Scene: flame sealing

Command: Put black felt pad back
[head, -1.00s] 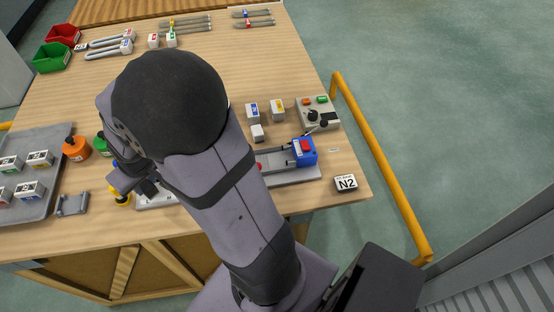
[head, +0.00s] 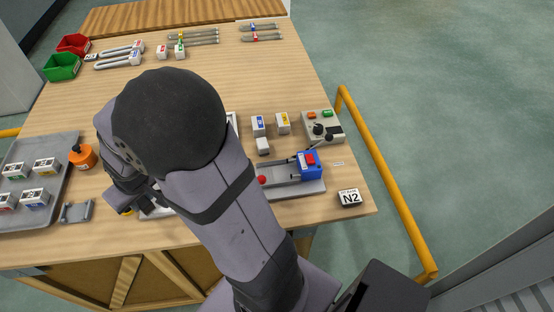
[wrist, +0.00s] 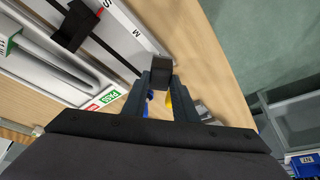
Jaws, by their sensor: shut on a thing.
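A dark block, which looks like the black felt pad (wrist: 161,68), sits between the fingertips of my gripper (wrist: 160,82) in the wrist view. My gripper is shut on it. The pad is apart from the white board (wrist: 122,28) marked S and M, just past the board's edge, over the wood table. Small blue and yellow patches show between the fingers below the pad. In the head view my gripper (head: 124,203) is low at the front of the table, partly hidden by my arm. The pad cannot be made out there.
A grey tray (head: 58,178) with labelled boxes stands left, with an orange bottle (head: 82,157) and a grey cradle (head: 76,212) nearby. A blue-ended fixture (head: 309,165), control box (head: 322,126) and N2 block (head: 349,197) stand right. My arm hides the middle of the table.

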